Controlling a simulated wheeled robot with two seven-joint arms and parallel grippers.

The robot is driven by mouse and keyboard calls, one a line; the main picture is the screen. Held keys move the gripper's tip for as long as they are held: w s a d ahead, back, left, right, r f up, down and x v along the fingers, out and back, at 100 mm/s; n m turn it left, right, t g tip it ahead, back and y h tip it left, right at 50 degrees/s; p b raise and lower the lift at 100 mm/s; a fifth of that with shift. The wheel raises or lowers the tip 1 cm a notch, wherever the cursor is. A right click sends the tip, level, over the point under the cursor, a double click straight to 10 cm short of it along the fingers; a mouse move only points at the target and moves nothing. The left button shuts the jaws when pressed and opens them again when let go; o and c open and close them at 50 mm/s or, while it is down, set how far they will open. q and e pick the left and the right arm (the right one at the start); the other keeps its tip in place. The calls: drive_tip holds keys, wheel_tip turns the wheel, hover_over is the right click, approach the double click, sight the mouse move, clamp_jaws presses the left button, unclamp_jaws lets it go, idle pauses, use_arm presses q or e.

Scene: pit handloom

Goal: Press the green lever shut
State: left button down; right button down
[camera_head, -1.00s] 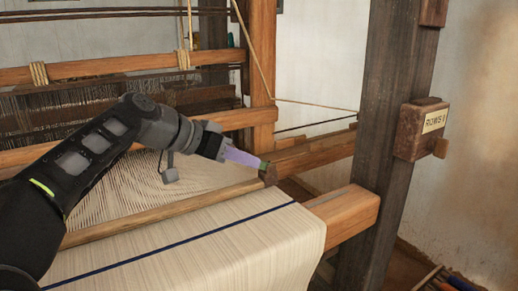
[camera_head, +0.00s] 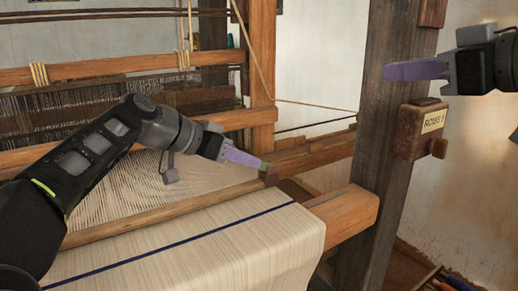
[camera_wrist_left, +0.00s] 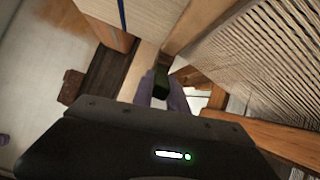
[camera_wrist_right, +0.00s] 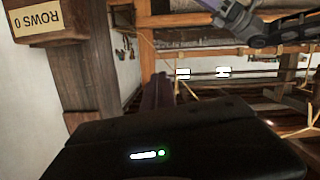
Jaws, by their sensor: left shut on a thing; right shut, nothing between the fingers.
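The green lever (camera_head: 264,166) is a small green piece at the right end of the wooden bar in front of the warp, mostly hidden by my left fingertips. In the left wrist view it shows as a dark green block (camera_wrist_left: 161,83) between the purple fingers. My left gripper (camera_head: 259,164) is shut on it. My right gripper (camera_head: 388,71) is shut and empty, high on the right in front of the dark post. Its closed fingers also show in the right wrist view (camera_wrist_right: 156,92).
The dark upright post (camera_head: 385,150) carries a brown box (camera_head: 420,130) marked ROWS with a knob, just below my right gripper. Cream cloth (camera_head: 200,250) with a blue stripe spreads in front. A wooden beam end (camera_head: 345,213) juts out beside it.

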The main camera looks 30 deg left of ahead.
use_arm(q)
drive_tip(key=shift+w+a, duration=0.1)
use_arm(e)
drive_tip(key=w+a+f+m+g, duration=0.2)
drive_tip(key=a+f, duration=0.3)
drive_tip(key=a, duration=0.3)
drive_tip(key=w+a+f+m+g, duration=0.2)
drive_tip(key=a+f+m, duration=0.1)
drive_tip(key=a+f, duration=0.3)
drive_tip(key=shift+a+f, duration=0.3)
drive_tip(key=shift+a, duration=0.95)
drive_tip(key=shift+w, duration=0.15)
drive_tip(key=shift+x, duration=5.05)
drive_tip(key=shift+s+f, duration=0.2)
drive_tip(key=shift+f, duration=0.05)
drive_tip(key=shift+s+a+f, duration=0.1)
drive_tip(key=shift+s+f, duration=0.4)
drive_tip(key=shift+f, duration=0.25)
drive_tip(key=shift+s+f, duration=0.45)
drive_tip(key=shift+f, duration=0.25)
drive_tip(key=shift+f, duration=0.1)
